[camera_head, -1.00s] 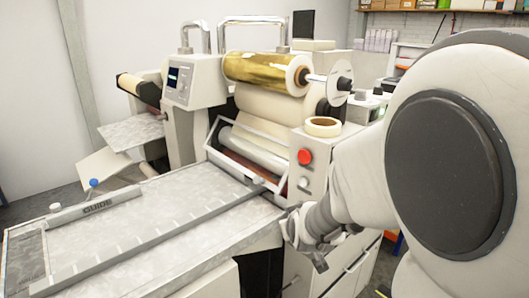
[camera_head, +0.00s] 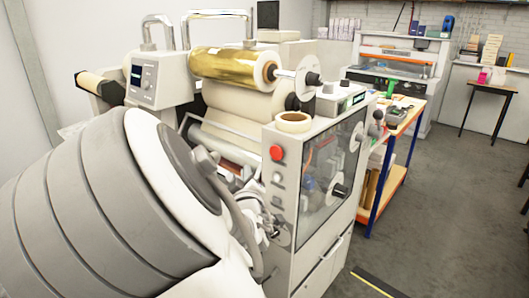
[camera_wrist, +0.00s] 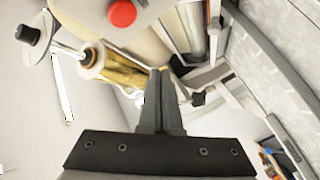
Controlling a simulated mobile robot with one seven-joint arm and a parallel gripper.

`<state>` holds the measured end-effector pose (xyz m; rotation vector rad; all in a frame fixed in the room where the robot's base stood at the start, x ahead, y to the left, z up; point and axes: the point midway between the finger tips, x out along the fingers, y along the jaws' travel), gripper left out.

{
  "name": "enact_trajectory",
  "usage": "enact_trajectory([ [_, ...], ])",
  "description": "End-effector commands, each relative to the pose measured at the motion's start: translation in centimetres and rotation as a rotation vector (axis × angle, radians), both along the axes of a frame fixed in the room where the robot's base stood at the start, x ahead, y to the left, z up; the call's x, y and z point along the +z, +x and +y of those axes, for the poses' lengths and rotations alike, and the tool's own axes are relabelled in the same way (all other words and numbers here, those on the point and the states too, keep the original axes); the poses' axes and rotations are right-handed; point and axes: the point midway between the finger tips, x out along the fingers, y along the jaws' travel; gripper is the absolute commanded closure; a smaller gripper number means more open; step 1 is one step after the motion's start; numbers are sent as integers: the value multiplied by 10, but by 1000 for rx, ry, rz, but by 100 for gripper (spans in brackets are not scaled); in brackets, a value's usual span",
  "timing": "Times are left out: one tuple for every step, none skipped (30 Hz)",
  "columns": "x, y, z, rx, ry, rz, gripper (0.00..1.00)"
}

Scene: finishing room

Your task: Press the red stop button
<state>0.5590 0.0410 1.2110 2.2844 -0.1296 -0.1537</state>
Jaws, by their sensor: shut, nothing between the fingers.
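The red stop button (camera_head: 276,153) is a round knob on the front panel of the pale laminating machine (camera_head: 312,258), below a roll of tape.
A gold foil roll (camera_head: 235,66) and a tape roll (camera_head: 293,122) sit on the machine. Its right side has a clear window (camera_head: 325,175). A workbench with blue legs (camera_head: 384,165) stands behind at right. The grey floor (camera_head: 440,200) at right is largely open.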

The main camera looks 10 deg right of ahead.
Motion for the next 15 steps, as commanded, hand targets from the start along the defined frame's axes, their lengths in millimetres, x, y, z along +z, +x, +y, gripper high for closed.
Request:
enact_trajectory([
  [0, 0, 0, 0, 1, 0, 100],
  [0, 0, 0, 0, 1, 1, 100],
  [-1, 0, -1, 0, 1, 1, 100],
  [-1, 1, -1, 0, 1, 1, 100],
  [-1, 2, -2, 0, 1, 1, 100],
  [-2, 3, -4, -1, 2, 0, 100],
  [-2, 4, -6, -2, 3, 1, 100],
  [-3, 6, -9, -3, 3, 1, 100],
  [-3, 8, -13, -3, 3, -1, 100],
  [-3, 11, -16, -4, 4, -1, 100],
  [-4, 13, -19, -4, 3, -1, 100],
  [-4, 16, -24, -4, 3, -1, 100],
  [-5, 19, -28, -4, 2, 0, 100],
  [-5, 22, -31, -4, 3, -1, 100],
  [-4, 25, -36, -4, 3, -1, 100],
])
